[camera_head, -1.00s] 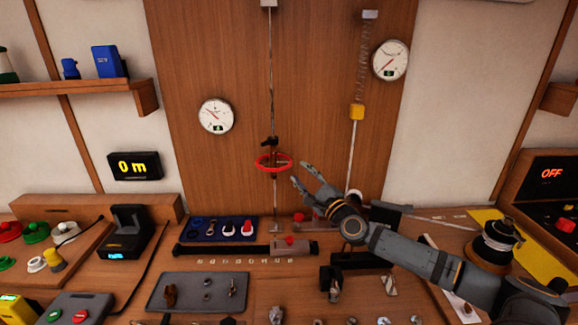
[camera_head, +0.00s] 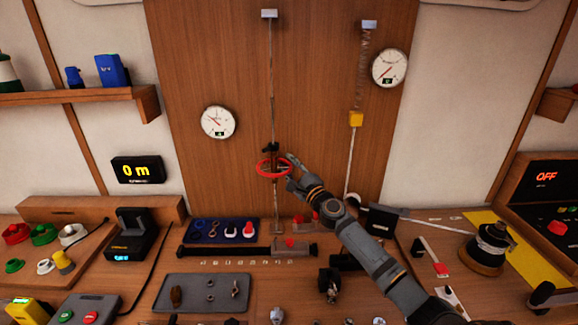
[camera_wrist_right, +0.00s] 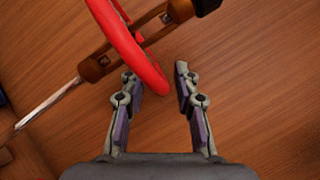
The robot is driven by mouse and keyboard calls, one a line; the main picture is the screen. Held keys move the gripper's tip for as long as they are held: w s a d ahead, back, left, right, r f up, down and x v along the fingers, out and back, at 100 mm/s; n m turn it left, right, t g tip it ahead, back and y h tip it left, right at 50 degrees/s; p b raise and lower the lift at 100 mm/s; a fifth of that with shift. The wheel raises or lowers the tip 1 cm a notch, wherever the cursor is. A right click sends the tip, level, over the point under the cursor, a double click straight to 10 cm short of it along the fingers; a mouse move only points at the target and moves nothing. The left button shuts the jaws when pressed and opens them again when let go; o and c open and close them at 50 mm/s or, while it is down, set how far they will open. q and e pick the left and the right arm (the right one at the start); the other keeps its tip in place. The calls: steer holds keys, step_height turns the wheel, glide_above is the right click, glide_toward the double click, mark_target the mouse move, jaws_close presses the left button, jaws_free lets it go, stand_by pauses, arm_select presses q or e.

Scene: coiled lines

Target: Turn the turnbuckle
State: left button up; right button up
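The turnbuckle with its red ring handle (camera_head: 273,167) hangs on a vertical rod in front of the brown wooden panel. My right gripper (camera_head: 293,165) is at the ring's right side. In the right wrist view, the red ring (camera_wrist_right: 132,50) curves down, with its near edge between the two fingers of my right gripper (camera_wrist_right: 157,80). The fingers are apart, with a clear gap on the right finger's side. The orange-brown turnbuckle body (camera_wrist_right: 96,68) lies beyond the fingertips. My left gripper is not in view.
A round gauge (camera_head: 218,122) is left of the rod; another (camera_head: 389,68) is upper right. Below are a blue tray (camera_head: 203,238) and a grey tray (camera_head: 165,293) with small parts. A black spool (camera_head: 490,243) stands at right.

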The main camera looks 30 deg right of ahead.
jaws_close()
